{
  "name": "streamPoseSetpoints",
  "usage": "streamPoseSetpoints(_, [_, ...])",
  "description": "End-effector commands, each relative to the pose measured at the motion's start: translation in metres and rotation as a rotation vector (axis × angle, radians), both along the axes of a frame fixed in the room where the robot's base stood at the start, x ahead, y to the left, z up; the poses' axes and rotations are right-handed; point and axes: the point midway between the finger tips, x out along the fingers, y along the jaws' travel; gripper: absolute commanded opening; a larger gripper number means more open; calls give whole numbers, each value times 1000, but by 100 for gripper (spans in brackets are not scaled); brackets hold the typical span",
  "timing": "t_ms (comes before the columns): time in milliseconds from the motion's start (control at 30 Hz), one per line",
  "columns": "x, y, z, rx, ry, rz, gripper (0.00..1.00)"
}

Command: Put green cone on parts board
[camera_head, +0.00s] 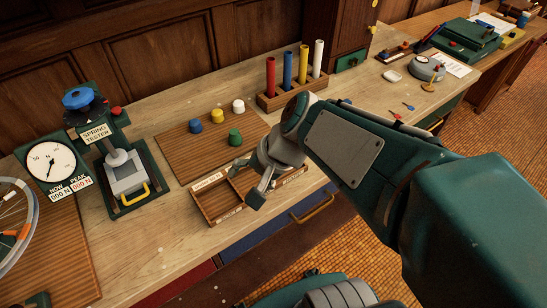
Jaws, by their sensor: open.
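The green cone (235,137) is a small piece standing upright on the brown slatted board (180,152), which looks like the parts board. It is toward the board's right front side, near a blue, a yellow and a white piece. My gripper (247,182) is open and appears empty, in front of the green cone and apart from it. It hangs over the compartmented wooden tray (209,206) and hides part of it.
The blue (195,126), yellow (217,115) and white (238,105) pieces stand on the board. A rack (281,99) with coloured tubes stands behind my arm. A spring tester (122,165) is at left. Bare bench top lies front left of the tray.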

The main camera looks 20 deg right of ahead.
Motion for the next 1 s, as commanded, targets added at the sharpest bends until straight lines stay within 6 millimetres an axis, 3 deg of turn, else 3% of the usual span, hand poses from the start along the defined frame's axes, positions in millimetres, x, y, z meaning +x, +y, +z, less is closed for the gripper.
streamPoseSetpoints(200, [-38,-24,29,-452,-228,366,80])
streamPoseSetpoints(400, [-49,-42,46,-678,-325,512,80])
streamPoseSetpoints(1000, [-49,-44,47,-697,-329,523,80])
